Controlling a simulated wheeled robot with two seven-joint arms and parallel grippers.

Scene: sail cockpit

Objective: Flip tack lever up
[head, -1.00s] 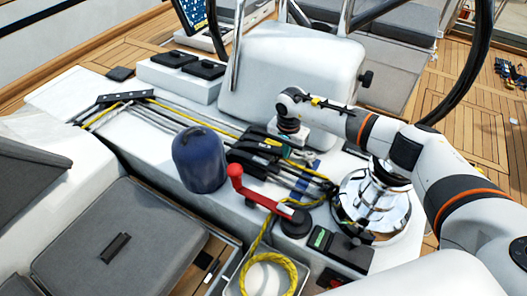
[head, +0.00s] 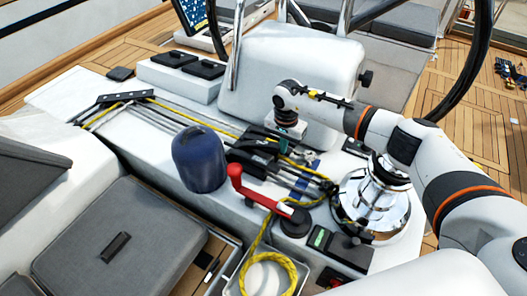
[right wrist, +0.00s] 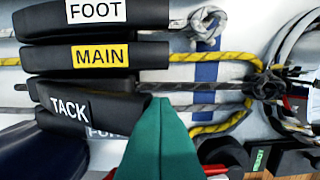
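The black tack lever (right wrist: 95,112) with its white TACK label shows in the right wrist view, slanted across the row of clutch levers. The main lever (right wrist: 95,57) and foot lever (right wrist: 95,18) lie above it there. Another white-labelled lever (right wrist: 103,131) is mostly hidden below it. A green fingertip of my right gripper (right wrist: 161,143) is at the right end of the tack lever, close to or touching it. In the head view my right gripper (head: 286,131) is over the black clutch bank (head: 254,152). Only one fingertip shows clearly. My left gripper is not in view.
A blue covered winch (head: 200,160) stands left of the clutches, and a chrome winch (head: 372,208) stands right. A red handle (head: 258,198) lies in front. Yellow rope (head: 275,273) is coiled below. The steering wheel (head: 478,70) is at upper right.

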